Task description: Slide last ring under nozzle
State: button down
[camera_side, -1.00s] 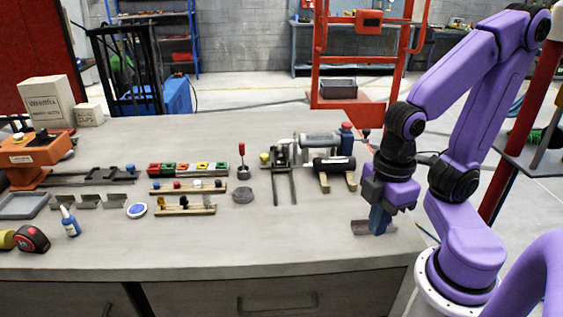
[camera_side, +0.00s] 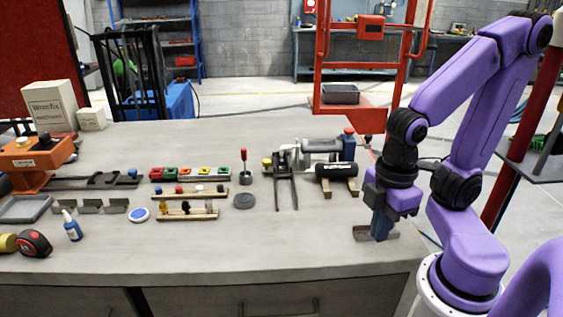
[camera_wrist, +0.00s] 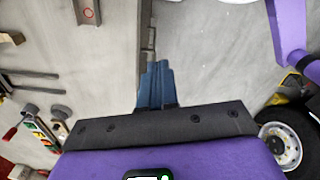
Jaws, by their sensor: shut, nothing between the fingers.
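My gripper (camera_side: 380,237) is at the right end of the bench, pointing down, with its blue fingers shut and empty. The fingertips are low beside or over a small flat metal piece (camera_side: 362,233) on the bench top; I cannot tell whether they touch it. In the wrist view the shut fingers (camera_wrist: 155,72) lie against a narrow dark strip (camera_wrist: 148,35). A dark grey round disc (camera_side: 244,201) lies mid-bench, well left of my gripper. A red-handled tool (camera_side: 243,155) stands just behind it. I cannot make out which parts are the last ring and the nozzle.
A clamp-like fixture with two rails (camera_side: 285,185) and a black cylinder on wooden blocks (camera_side: 336,171) stand left of my gripper. Wooden racks (camera_side: 190,194) with small parts and coloured blocks (camera_side: 190,173) lie further left. The bench front (camera_side: 270,240) is clear.

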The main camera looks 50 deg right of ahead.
jog(key=c, duration=1.3)
grip_release()
jog(key=shift+w+a, duration=0.1)
jog(key=o, duration=0.5)
jog(key=shift+w+a+r, duration=0.25)
jog(key=shift+w+a, duration=0.05)
jog(key=shift+w, duration=0.2)
jog(key=shift+c, duration=0.2)
jog(key=w+a+r+m, duration=0.1)
jog(key=w+a+r, duration=0.15)
jog(key=w, duration=0.95)
jog(key=w+a+r+m, duration=0.1)
jog(key=w+r, duration=0.3)
jog(key=w, duration=0.8)
jog(key=r+m, duration=0.1)
jog(key=m, duration=0.1)
send_over(267, 160)
notch_tip(267, 160, down, 17)
jog(key=shift+r, duration=0.1)
